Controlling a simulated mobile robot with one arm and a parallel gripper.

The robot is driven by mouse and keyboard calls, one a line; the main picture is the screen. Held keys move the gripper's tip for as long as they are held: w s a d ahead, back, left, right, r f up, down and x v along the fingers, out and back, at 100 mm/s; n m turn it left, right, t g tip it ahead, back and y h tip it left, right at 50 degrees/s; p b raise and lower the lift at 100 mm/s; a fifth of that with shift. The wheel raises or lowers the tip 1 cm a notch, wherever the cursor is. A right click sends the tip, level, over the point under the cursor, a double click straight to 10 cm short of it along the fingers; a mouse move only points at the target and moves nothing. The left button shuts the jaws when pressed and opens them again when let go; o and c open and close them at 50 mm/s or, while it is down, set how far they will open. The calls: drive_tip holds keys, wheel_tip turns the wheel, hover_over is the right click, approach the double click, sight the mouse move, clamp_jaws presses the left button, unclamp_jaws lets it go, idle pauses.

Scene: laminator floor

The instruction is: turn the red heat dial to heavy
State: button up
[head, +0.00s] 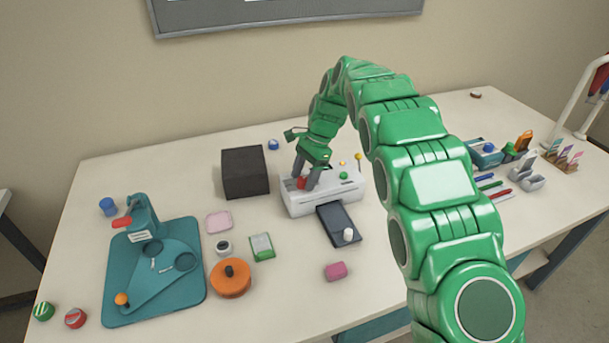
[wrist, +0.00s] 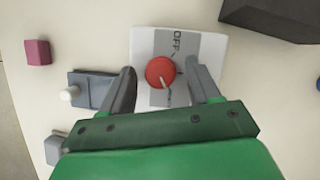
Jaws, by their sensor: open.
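The red heat dial (wrist: 160,72) is a round knob on a grey panel on top of the white laminator (head: 328,198). Its pointer mark is toward the lower right in the wrist view, and the word OFF is above it. The other label is partly hidden. The dial also shows in the head view (head: 302,183), partly behind a finger. My gripper (wrist: 162,80) is open, with one finger on each side of the dial and visible gaps between. In the head view my gripper (head: 306,172) reaches down over the laminator's left end.
A black box (head: 245,172) stands just left of the laminator. A dark tray (head: 338,224) with a white knob (head: 348,235) sticks out in front. A green button (head: 343,175) and a yellow-tipped lever (head: 358,158) are to the dial's right. A pink block (head: 335,271) lies in front.

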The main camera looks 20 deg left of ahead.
drive_tip(key=c, duration=1)
drive_tip(key=shift+n, duration=0.6)
drive_tip(key=o, duration=1)
drive_tip(key=shift+w+r, duration=0.1)
drive_tip(key=shift+r, duration=0.05)
drive_tip(key=v, duration=0.7)
drive_tip(key=shift+w+r, duration=0.15)
drive_tip(key=shift+r, duration=0.05)
